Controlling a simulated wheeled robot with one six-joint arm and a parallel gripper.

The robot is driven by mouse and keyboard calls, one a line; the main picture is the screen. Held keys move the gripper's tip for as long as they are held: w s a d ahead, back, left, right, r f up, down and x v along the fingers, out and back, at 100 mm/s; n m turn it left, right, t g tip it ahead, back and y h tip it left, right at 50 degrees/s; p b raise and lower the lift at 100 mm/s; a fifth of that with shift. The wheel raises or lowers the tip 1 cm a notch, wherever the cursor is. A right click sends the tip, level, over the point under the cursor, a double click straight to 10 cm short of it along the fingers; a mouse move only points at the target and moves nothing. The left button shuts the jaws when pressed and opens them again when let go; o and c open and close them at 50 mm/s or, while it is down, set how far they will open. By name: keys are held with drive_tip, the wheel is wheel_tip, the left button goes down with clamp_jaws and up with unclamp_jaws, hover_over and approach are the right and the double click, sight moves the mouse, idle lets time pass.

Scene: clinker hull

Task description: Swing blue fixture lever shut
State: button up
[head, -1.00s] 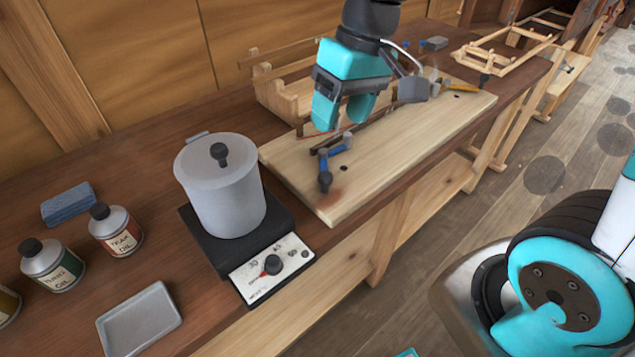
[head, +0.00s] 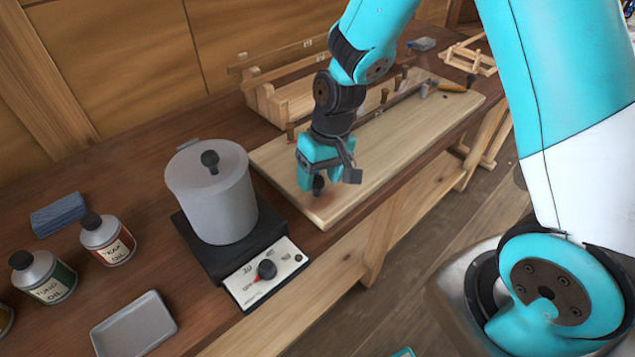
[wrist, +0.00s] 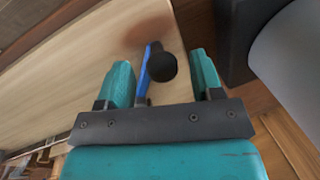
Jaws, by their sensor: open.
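The blue fixture lever (wrist: 144,75) with its black knob (wrist: 162,67) shows in the wrist view between the two teal fingers of my gripper (wrist: 160,82). The fingers stand apart on either side of the knob, and I see gaps on both sides. In the head view my gripper (head: 325,180) is low over the near left end of the pale board (head: 345,205). The black knob (head: 318,184) shows just below it there. The blue arm of the lever and its pivot are hidden behind my gripper in the head view.
A grey lidded pot (head: 212,195) stands on a hot plate (head: 268,270) left of the board. Oil cans (head: 108,240) and a grey tray (head: 134,325) are farther left. Wooden frame parts (head: 285,90) lie behind the board.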

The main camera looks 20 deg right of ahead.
drive_tip(key=shift+a+f, duration=0.25)
drive_tip(key=shift+f, duration=1)
clamp_jaws()
